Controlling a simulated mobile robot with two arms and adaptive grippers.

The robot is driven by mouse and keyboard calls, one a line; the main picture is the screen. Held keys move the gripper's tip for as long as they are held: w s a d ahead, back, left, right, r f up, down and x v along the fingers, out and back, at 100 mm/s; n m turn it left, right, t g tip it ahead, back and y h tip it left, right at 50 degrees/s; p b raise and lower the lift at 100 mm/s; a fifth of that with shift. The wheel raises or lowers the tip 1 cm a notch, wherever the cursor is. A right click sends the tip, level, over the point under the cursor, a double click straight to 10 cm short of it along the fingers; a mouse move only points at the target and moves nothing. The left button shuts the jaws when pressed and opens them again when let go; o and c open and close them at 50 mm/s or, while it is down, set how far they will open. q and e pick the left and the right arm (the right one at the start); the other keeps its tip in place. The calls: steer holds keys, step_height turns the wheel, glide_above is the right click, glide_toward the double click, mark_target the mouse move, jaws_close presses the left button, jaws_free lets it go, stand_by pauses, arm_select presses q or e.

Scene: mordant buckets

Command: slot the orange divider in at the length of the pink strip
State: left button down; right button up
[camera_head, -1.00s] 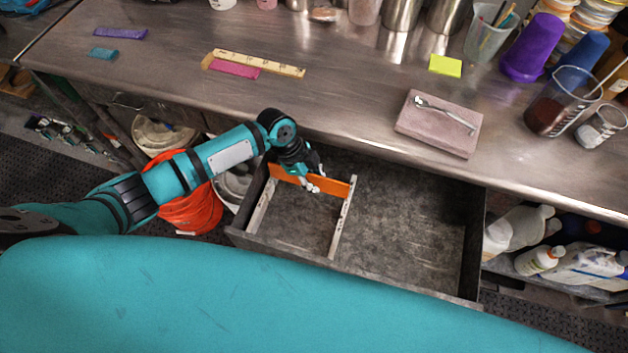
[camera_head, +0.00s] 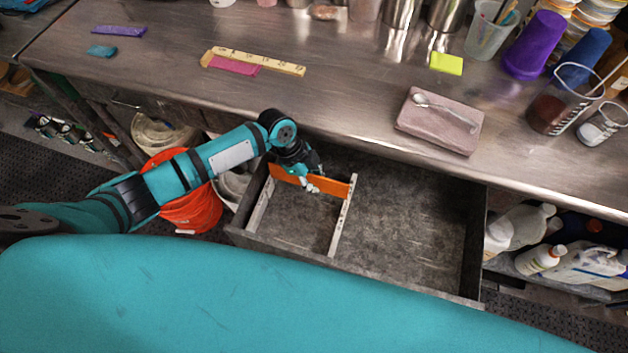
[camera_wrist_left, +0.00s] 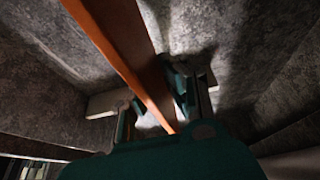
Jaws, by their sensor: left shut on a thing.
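The orange divider (camera_head: 330,187) stands on edge in the open drawer (camera_head: 420,220), spanning from the drawer's left side to a pale slotted rail (camera_head: 342,217). Another slotted rail (camera_head: 261,206) runs along the left wall. My left gripper (camera_head: 311,181) is shut on the divider near its middle. In the left wrist view the orange divider (camera_wrist_left: 125,58) runs between the two fingers (camera_wrist_left: 158,108). Whether its ends sit in slots is too small to tell. The pink strip (camera_head: 236,66) lies on the counter along a yellow ruler (camera_head: 262,62). My right gripper is not in view.
A purple strip (camera_head: 119,31) and a teal piece (camera_head: 102,51) lie on the counter's left. A spoon (camera_head: 447,112) rests on a mauve slab (camera_head: 440,124) above the drawer. Cups and beakers stand at the right. The drawer's right part is empty.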

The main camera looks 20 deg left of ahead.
mark_target(314, 197)
arm_select(q)
steer(key=shift+f+b, duration=1.8)
steer(key=shift+f, duration=0.7)
steer(key=c, duration=1.4)
jaws_free()
steer(key=v, duration=1.2)
steer(key=shift+s, duration=0.1)
